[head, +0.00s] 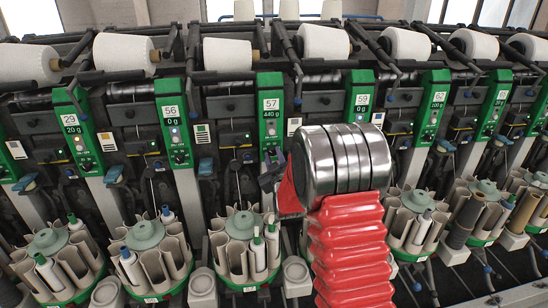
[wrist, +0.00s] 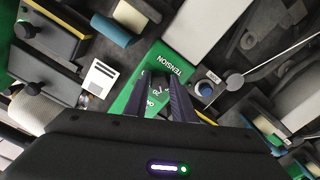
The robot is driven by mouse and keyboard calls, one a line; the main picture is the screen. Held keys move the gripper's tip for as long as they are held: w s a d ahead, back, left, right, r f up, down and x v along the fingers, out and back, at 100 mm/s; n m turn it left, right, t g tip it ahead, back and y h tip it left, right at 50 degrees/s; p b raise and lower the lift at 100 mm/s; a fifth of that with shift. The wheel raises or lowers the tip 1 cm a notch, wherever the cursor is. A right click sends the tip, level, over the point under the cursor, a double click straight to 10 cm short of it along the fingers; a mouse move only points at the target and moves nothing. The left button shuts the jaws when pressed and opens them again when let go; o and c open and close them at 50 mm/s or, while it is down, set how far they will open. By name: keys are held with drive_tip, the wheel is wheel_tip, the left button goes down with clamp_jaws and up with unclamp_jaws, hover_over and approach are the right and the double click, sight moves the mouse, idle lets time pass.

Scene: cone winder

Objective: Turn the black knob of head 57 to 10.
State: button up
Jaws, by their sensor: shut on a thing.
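The head 57 panel (head: 270,105) is a green plate with the number 57 and a display that seems to read 440 g. My gripper (head: 272,170) is at the lower end of this panel in the head view and hides its knob there. In the wrist view my gripper (wrist: 160,84) has its two dark fingers on either side of the black knob (wrist: 160,80) and is shut on it. The green plate around the knob bears the word TENSION. Part of the scale shows between the fingers, with a number that looks like 20. The knob's pointer is not clear.
Neighbouring green panels, 56 (head: 174,125) on the left and 59 (head: 360,100) on the right, stand close by. A blue button (wrist: 203,89) is right of the fingers in the wrist view. Bobbin holders (head: 245,225) stand below. My arm covers the area right of head 57.

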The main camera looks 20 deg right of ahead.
drive_tip(key=n, duration=0.5)
drive_tip(key=shift+a+n, duration=0.1)
drive_tip(key=shift+n, duration=0.2)
idle(0.4)
drive_tip(key=o, duration=1.1)
drive_tip(key=shift+c, duration=0.2)
drive_tip(key=shift+s, duration=0.15)
drive_tip(key=v, duration=1.3)
drive_tip(key=shift+s, duration=0.3)
